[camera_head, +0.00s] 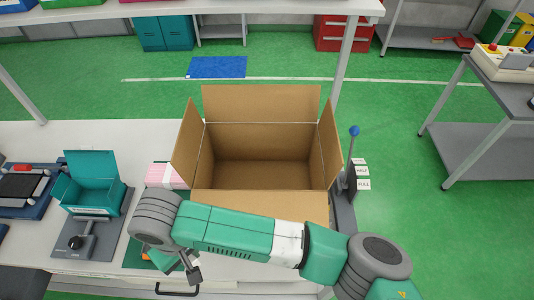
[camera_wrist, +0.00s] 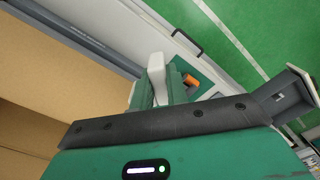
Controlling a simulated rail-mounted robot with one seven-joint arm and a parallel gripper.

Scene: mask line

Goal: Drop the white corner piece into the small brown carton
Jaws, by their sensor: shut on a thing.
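The brown carton (camera_head: 262,204) stands open with its flaps up at the middle of the white table, and its inside looks empty. In the wrist view its cardboard (camera_wrist: 50,70) fills the left side. My gripper (camera_head: 188,268) is in front of the carton's left front corner, outside it and partly hidden by my arm. In the wrist view my gripper (camera_wrist: 160,88) is shut on a white piece (camera_wrist: 155,67), whose upper end shows between the fingers. The rest of the piece is hidden, and I cannot make it out in the head view.
A pink box (camera_head: 161,176) stands left of the carton, and a teal bin (camera_head: 90,190) farther left. A lever with a blue knob (camera_head: 354,131) is on the right. An orange item (camera_wrist: 190,80) lies on a green mat near my gripper. My arm crosses the carton's front.

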